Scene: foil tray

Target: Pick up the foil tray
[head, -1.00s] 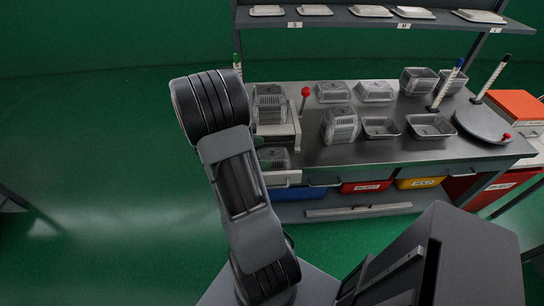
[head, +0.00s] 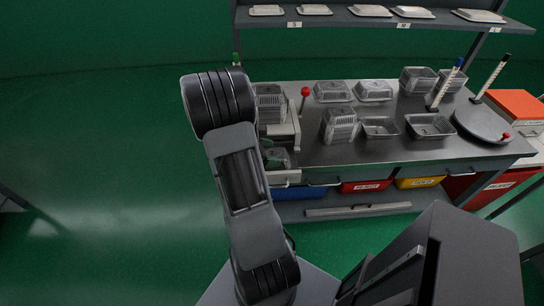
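Several foil trays are on the grey bench. Two open single trays (head: 380,127) and (head: 429,126) lie at the middle right. A stack of trays (head: 339,125) stands left of them, and two upturned trays (head: 332,91) and (head: 374,90) lie behind. More stacked trays (head: 271,103) stand at the left end, partly behind my arm. A small dark part (head: 274,157), perhaps my gripper, shows just right of my arm in front of another tray at the bench's left front. My arm hides most of it, and its fingers cannot be made out.
A red-knobbed lever (head: 305,92) rises near the left end. A shelf (head: 380,20) with trays hangs above. Coloured bins (head: 366,186) sit below. The bench's front middle is clear.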

